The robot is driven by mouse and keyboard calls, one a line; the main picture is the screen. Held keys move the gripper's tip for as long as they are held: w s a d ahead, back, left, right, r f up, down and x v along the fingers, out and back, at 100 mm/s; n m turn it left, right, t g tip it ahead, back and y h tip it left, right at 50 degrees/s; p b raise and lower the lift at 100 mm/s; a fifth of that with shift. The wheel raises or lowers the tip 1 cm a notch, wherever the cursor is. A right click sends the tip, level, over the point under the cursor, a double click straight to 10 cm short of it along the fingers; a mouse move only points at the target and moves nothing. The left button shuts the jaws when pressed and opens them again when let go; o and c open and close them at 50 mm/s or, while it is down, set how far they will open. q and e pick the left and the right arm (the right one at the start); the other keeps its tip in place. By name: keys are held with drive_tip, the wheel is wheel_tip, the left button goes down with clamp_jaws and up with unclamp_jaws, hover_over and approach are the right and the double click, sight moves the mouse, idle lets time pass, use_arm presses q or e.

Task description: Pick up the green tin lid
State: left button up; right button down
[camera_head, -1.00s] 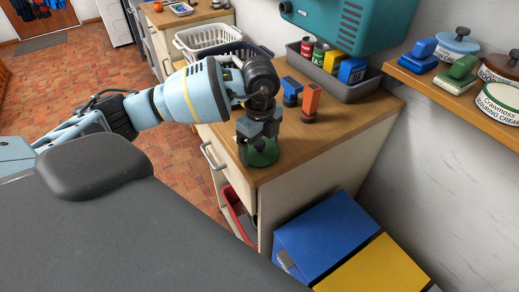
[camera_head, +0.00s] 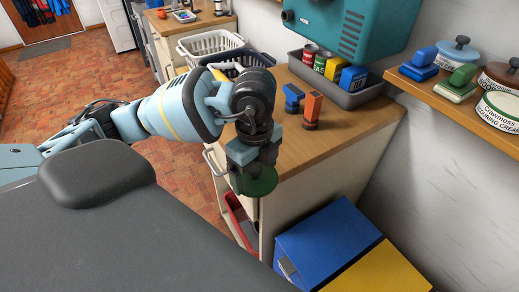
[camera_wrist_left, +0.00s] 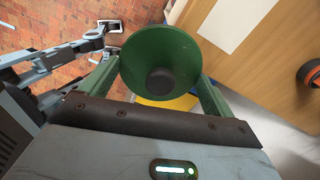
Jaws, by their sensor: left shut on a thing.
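The green tin lid (camera_head: 262,183) is round, with a dark round part at its centre in the left wrist view (camera_wrist_left: 184,48). My left gripper (camera_head: 250,170) is shut on it; in the left wrist view the fingers (camera_wrist_left: 160,88) stand on either side of the lid. The lid hangs below the gripper, clear of the wooden worktop (camera_head: 335,140), in front of its near left edge. The gripper hides part of the lid in the head view. My right gripper is not in view.
An orange-and-black item (camera_head: 312,110) and a blue one (camera_head: 292,97) stand on the worktop. A grey tray (camera_head: 345,94) with tins is behind them. A blue box (camera_head: 325,240) and a yellow box (camera_head: 380,270) are below. A shelf (camera_head: 450,95) holds pots at right.

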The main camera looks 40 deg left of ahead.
sight(251, 192)
use_arm(q)
drive_tip(key=s, duration=0.1)
drive_tip(key=s+d, duration=0.1)
drive_tip(key=s, duration=0.1)
drive_tip(key=s+d, duration=0.1)
drive_tip(key=shift+s+d+r, duration=0.25)
drive_tip(key=shift+s, duration=0.15)
drive_tip(key=shift+s+d, duration=0.15)
drive_tip(key=shift+s, duration=0.2)
